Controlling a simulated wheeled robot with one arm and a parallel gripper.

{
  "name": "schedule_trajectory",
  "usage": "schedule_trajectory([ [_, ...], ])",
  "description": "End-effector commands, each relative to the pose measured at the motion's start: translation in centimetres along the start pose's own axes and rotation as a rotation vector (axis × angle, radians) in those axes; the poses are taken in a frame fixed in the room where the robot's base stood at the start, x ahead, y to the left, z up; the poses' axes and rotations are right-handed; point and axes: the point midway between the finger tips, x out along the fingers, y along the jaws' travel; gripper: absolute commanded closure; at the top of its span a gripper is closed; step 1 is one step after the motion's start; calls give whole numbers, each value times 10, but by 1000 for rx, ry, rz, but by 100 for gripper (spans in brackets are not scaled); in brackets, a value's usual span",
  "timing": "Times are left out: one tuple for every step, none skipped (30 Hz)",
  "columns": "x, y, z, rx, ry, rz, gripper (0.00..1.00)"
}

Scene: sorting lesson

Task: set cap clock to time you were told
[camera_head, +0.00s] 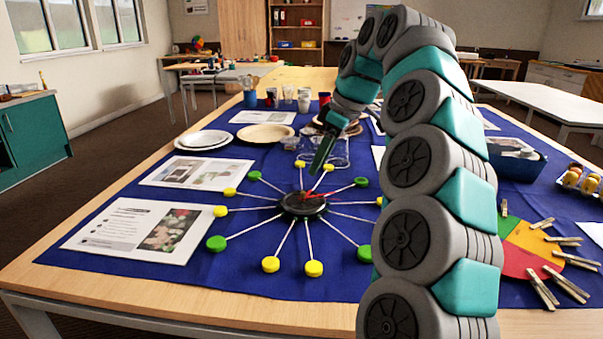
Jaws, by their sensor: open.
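The cap clock (303,204) lies on the blue cloth in the middle of the table. It has a dark round hub with thin pale spokes. Green and yellow caps sit at the spoke ends, such as a green cap (216,243) and a yellow cap (271,264). Red hands (314,194) show on the hub; the time they give is too small to read. My gripper (318,170) is over the far side of the clock, pointing down toward the hub. It is open, and I see nothing held in it. My arm hides part of the clock's right side.
Printed sheets (135,228) lie left of the clock. Plates (204,139) and cups stand behind it. A coloured disc with clothespins (525,247) is at right, near a dark blue basket (517,163). Bare cloth lies in front of the clock.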

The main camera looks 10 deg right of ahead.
Motion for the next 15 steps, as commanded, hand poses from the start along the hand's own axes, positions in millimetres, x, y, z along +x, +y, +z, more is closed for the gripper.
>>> schedule_trajectory([
  [0,1,0,-2,1,1,55],
  [1,2,0,-2,1,1,55],
  [2,2,0,-3,1,1,55],
  [2,2,0,-3,1,1,55],
  [4,2,0,-3,1,1,55],
  [6,2,0,-3,1,2,55],
  [9,2,0,-2,1,2,55],
  [12,2,0,-2,0,1,55],
  [16,1,1,-2,-2,-2,55],
  [20,1,1,-2,-3,-4,55],
  [23,1,1,-3,-3,-4,55],
  [28,1,0,-3,-1,-2,55],
  [32,2,0,-3,0,-2,55],
  [36,2,0,-2,-1,-3,55],
  [42,1,1,-2,-3,-5,55],
])
